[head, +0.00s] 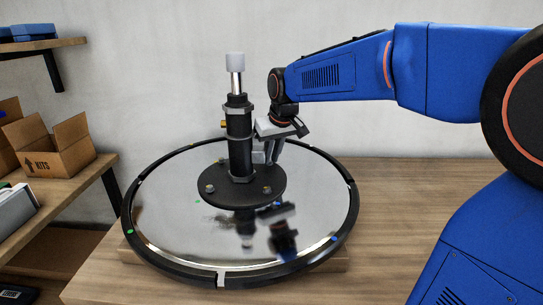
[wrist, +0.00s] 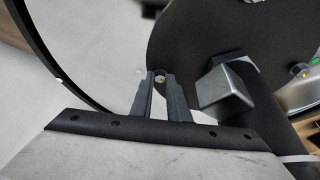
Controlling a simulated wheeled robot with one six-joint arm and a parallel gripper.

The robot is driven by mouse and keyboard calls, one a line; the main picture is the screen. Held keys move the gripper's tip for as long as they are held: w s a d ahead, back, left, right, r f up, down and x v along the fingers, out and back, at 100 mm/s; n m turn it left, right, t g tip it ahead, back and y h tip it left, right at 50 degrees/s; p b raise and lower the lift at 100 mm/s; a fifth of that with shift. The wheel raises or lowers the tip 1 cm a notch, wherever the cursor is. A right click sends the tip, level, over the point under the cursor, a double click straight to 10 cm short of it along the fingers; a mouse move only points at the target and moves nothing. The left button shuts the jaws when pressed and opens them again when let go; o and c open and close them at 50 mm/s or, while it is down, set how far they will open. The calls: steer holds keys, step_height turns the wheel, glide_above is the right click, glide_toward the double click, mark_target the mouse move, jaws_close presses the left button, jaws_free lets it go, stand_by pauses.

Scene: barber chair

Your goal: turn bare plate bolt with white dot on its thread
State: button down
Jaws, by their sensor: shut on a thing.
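The round black plate (head: 243,200) lies on the mirror-bright chair base (head: 180,235) and carries a black column (head: 239,145). Plate bolts show at its front left (head: 210,188), front right (head: 267,190) and back left (head: 222,160). My gripper (head: 272,160) points down at the back right of the plate, beside the column. In the wrist view my gripper (wrist: 161,84) has its fingers close together on a small bolt (wrist: 160,79) with a pale, tan-looking centre. I cannot make out a white dot on its thread. In the head view my gripper hides that bolt.
A grey block (head: 258,157) juts from the column beside my fingers; it also shows in the wrist view (wrist: 228,88). A black rim (head: 350,205) circles the base. Shelves with an open box (head: 55,148) stand at left. The wooden table (head: 395,200) is clear at right.

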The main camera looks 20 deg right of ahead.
stand_by(0.3)
steer(key=c, duration=1.7)
jaws_free()
